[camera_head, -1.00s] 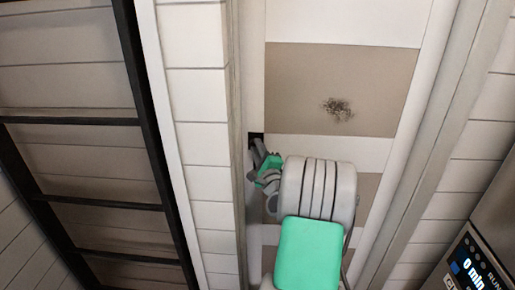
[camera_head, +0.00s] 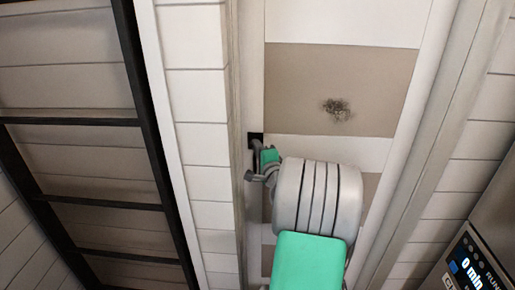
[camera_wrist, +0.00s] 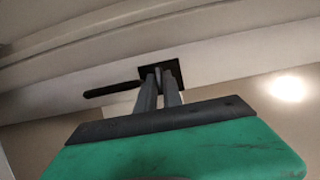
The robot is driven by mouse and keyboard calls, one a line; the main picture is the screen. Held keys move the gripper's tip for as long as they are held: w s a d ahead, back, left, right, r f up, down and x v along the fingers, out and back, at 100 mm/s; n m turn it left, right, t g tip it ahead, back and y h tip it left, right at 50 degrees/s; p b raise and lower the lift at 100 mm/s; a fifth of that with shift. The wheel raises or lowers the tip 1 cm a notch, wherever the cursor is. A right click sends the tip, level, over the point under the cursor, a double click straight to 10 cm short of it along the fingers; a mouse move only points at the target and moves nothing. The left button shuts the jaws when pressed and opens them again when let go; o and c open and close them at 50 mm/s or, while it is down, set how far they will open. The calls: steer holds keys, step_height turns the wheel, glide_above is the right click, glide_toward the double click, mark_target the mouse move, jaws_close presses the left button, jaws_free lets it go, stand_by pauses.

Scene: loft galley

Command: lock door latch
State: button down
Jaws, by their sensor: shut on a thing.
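The door (camera_head: 340,90) has beige and white panels. A small black latch plate (camera_head: 255,138) sits near its left edge and also shows as a dark square in the wrist view (camera_wrist: 174,70). A dark lever (camera_wrist: 110,89) points left from beside the plate. My gripper (camera_head: 257,148) is at the plate; in the wrist view its two grey fingers (camera_wrist: 160,78) are close together, their tips in front of the plate. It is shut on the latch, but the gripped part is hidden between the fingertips.
A wooden door frame edge (camera_head: 238,100) and white plank wall (camera_head: 200,100) lie left of the door. A dark-framed shelf or rack (camera_head: 90,160) stands farther left. An appliance with a lit display (camera_head: 470,265) is at the lower right.

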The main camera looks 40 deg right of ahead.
steer(key=c, duration=1.8)
jaws_free()
steer(key=shift+o, duration=0.2)
steer(key=shift+s, duration=0.1)
steer(key=b+v, duration=0.2)
steer(key=v, duration=0.5)
steer(key=shift+s+a, duration=0.2)
steer(key=shift+s, duration=0.1)
steer(key=shift+n, duration=0.3)
